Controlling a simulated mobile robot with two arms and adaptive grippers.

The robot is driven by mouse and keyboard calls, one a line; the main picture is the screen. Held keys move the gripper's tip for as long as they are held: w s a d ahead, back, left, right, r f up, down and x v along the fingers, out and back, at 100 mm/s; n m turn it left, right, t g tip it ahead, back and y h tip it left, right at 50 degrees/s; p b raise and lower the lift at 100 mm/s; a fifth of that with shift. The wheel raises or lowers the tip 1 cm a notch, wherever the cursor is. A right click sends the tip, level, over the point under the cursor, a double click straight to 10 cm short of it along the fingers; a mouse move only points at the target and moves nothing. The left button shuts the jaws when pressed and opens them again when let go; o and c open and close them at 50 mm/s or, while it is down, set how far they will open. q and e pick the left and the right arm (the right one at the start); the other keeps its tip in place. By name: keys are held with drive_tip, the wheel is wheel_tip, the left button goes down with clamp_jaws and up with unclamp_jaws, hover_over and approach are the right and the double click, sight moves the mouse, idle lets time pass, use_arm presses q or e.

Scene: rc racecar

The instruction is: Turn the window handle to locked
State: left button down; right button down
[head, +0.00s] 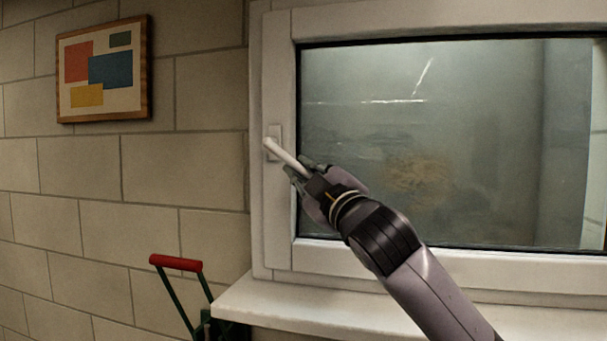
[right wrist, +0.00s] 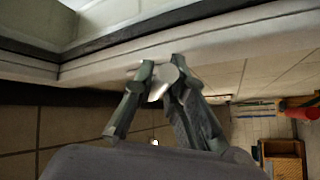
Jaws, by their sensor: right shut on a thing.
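The white window handle (head: 284,153) is on the left side of the white window frame (head: 276,220). Its lever slants down to the right from its mount, at an angle between level and upright. My right gripper (head: 303,172) is shut on the lever's free end. In the right wrist view the handle (right wrist: 161,85) shows between the two fingers of my right gripper (right wrist: 160,90). The fingers hide part of the lever's end. My left gripper is not in view.
A white sill (head: 300,300) runs below the window. A red-handled cart or tool (head: 176,263) with dark green bars stands at the lower left. A framed picture (head: 103,68) hangs on the block wall at left.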

drive_tip(key=shift+r, duration=0.1)
drive_tip(key=c, duration=1.6)
unclamp_jaws()
drive_tip(key=shift+s, duration=0.15)
drive_tip(key=v, duration=1.2)
